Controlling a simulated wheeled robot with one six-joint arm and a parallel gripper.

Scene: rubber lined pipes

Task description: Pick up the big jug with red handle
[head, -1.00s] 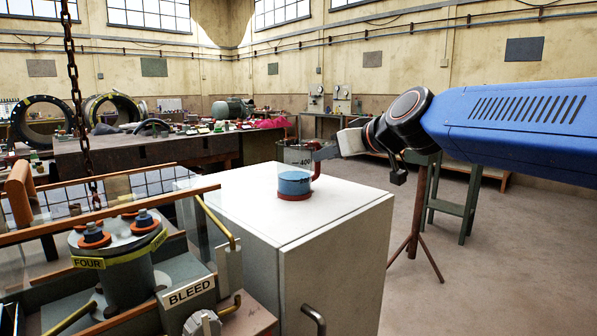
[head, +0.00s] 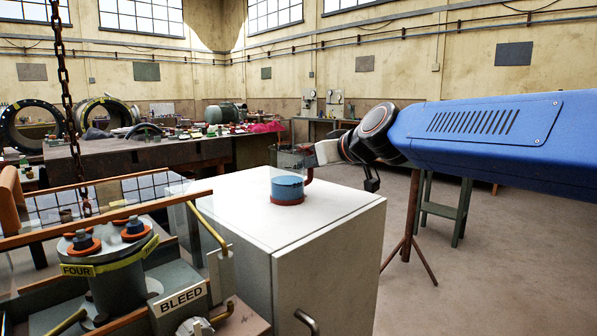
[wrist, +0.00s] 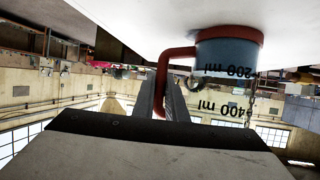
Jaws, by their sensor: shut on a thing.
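The big jug (head: 287,188) is clear, with blue liquid, a red base and a red handle (head: 309,170). It stands upright on the white cabinet top (head: 260,222). My gripper (head: 314,154) reaches in from the right and is shut on the handle. In the wrist view, which is upside down, the jug (wrist: 225,58) shows 200 ml and 400 ml marks. Its red handle (wrist: 161,85) lies between the two grey fingers of my gripper (wrist: 165,95). The jug's base appears to touch the cabinet top.
To the left stand an apparatus with a grey cylinder (head: 118,285), a BLEED label (head: 181,301) and wooden rails. A chain (head: 62,90) hangs there. A cluttered workbench (head: 130,160) is behind. The floor (head: 480,260) to the right of the cabinet is mostly clear.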

